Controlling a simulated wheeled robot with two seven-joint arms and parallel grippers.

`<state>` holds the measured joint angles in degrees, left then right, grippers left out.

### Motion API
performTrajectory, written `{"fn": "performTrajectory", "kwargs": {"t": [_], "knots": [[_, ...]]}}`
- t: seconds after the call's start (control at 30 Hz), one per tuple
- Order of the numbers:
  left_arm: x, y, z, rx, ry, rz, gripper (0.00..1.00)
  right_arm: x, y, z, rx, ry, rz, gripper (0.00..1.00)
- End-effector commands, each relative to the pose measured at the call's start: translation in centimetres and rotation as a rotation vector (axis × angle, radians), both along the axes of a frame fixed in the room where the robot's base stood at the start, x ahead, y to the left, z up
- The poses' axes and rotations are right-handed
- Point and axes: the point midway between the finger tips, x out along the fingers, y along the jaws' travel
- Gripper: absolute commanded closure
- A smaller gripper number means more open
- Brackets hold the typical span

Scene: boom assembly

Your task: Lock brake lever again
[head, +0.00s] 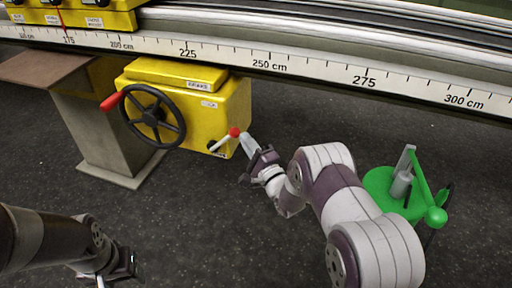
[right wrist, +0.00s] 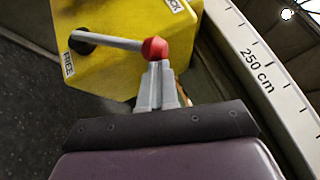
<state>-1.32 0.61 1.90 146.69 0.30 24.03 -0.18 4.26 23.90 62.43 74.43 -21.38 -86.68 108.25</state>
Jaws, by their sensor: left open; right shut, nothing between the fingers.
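The brake lever (head: 223,139) is a grey rod with a red ball on the front of the yellow brake box (head: 238,100), under the scaled rail. In the head view it slants up to the right from its pivot. The right wrist view shows the lever rod (right wrist: 112,41) and its red ball (right wrist: 155,49), with a FREE label near the pivot and another label, partly cut off, above. My right gripper (head: 247,140) is shut and empty, its fingertips (right wrist: 156,72) at the red ball, seemingly touching it. My left gripper (head: 120,274) is open at the lower left, far from the lever.
A black handwheel (head: 153,117) with a red handle sits on the box's left face. The rail (head: 320,75) with its cm scale runs above. A grey pedestal (head: 100,135) stands at left. A green round-based device (head: 385,185) stands at right.

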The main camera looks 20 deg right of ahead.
Motion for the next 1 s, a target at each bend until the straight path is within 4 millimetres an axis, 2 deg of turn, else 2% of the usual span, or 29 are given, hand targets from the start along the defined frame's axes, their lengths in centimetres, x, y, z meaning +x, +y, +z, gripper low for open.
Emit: {"fn": "performTrajectory", "kwargs": {"t": [0.03, 0.2, 0.4, 0.63, 1.0], "knots": [[0.0, 0.0, 2.8, 0.000, 0.000, 0.000, 0.39, 0.2, 0.3, 2.2, -0.034, 0.023, 0.001, 1.00], [0.0, 0.0, 7.0, 0.000, 0.000, 0.000, 0.39, 1.1, 1.7, 4.0, -0.168, 0.113, 0.002, 1.00], [0.0, 0.0, 10.9, 0.000, 0.000, 0.000, 0.39, 2.2, 3.4, 5.4, -0.318, 0.215, 0.001, 1.00], [0.0, 0.0, 13.2, 0.000, 0.000, 0.000, 0.39, 3.5, 5.2, 6.1, -0.463, 0.312, 0.001, 1.00], [0.0, 0.0, 14.4, 0.000, 0.000, 0.000, 0.39, 4.7, 7.0, 6.4, -0.511, 0.346, 0.000, 1.00]]}}
